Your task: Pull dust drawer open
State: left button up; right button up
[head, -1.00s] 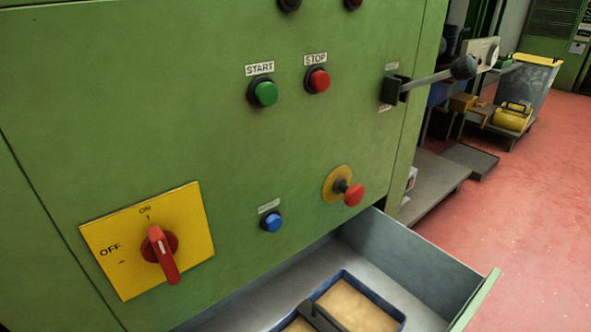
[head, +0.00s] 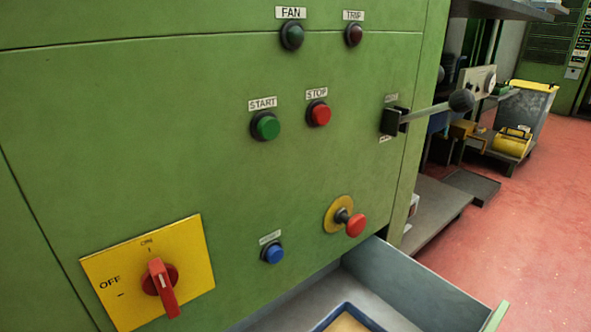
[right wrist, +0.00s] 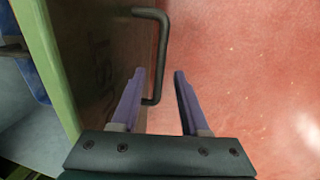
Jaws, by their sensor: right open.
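The dust drawer (head: 415,282) stands pulled out from the lower part of the green machine in the head view, its inside showing. A blue-rimmed tray (head: 347,318) with tan contents lies in it, partly cut off by the bottom edge. In the right wrist view, the drawer front (right wrist: 95,50) is at the left, with a dark bar handle (right wrist: 162,55) on it. My right gripper (right wrist: 158,72) is open, its purple fingers apart near the lower end of the handle. I cannot tell whether they touch it. My left gripper is in neither view.
The machine panel has a red rotary switch (head: 160,280) on a yellow plate, several buttons, a red mushroom knob (head: 355,225) and a lever (head: 440,107) at its right edge. The red floor (head: 540,220) is clear on the right; a grey bin (head: 533,95) stands further back.

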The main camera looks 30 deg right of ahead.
notch_tip(320, 180, up, 10)
jog(key=s+p, duration=0.2)
jog(key=p, duration=0.6)
jog(key=shift+d, duration=0.15)
jog(key=shift+f, duration=0.1)
jog(key=w+a+r+m+p, duration=0.35)
jog(key=r+p, duration=0.75)
jog(key=r, duration=0.4)
jog(key=w+a+r+m+t+y+p, duration=0.1)
jog(key=w+a+r+m+p, duration=0.3)
jog(key=r+p, duration=0.85)
jog(key=a+r+m+p, duration=0.2)
jog(key=a+r+p, duration=0.5)
jog(key=r, duration=1.1)
jog(key=d+r+m+p, duration=0.2)
jog(key=r+p, duration=1.6)
jog(key=r, duration=0.2)
jog(key=d+r+m+p, duration=0.2)
jog(key=r+m+p, duration=0.1)
jog(key=r+p, duration=1.6)
jog(key=d+r+m+h+p, duration=0.1)
jog(key=d+r+m+p, duration=0.1)
jog(key=r+p, duration=1.6)
notch_tip(320, 180, up, 5)
jog(key=shift+s+d+r, duration=0.1)
jog(key=shift+s+d, duration=0.05)
jog(key=shift+d, duration=0.2)
